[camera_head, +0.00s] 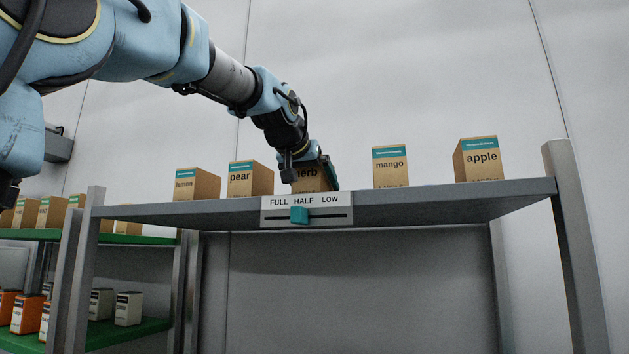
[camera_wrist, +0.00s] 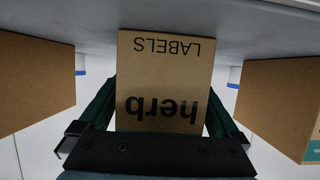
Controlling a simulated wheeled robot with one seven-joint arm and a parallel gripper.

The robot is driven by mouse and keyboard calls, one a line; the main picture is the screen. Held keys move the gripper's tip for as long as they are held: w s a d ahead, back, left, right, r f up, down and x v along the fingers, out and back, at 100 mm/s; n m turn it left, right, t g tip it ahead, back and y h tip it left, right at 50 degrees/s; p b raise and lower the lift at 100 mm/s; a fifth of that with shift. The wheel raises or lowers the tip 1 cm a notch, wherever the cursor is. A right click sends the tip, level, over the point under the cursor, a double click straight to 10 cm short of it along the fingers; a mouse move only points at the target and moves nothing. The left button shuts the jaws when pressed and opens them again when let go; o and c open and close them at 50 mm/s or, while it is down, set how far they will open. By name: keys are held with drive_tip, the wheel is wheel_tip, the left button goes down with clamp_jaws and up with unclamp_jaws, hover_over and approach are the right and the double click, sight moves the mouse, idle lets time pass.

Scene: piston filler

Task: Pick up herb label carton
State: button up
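The herb label carton (camera_head: 309,181) is a brown box with the word "herb". It stands among other cartons on the upper grey shelf. In the wrist view, where things show upside down, its "herb LABELS" face (camera_wrist: 164,82) fills the middle.
On the same shelf (camera_head: 420,203) stand a pear carton (camera_head: 241,182) and another carton (camera_head: 186,185) to the left, and mango (camera_head: 390,170) and apple (camera_head: 478,162) cartons to the right. Green shelves hold more boxes at lower left.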

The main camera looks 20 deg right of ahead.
drive_tip(key=shift+r, duration=0.1)
drive_tip(key=c, duration=1.4)
drive_tip(key=shift+r, duration=0.15)
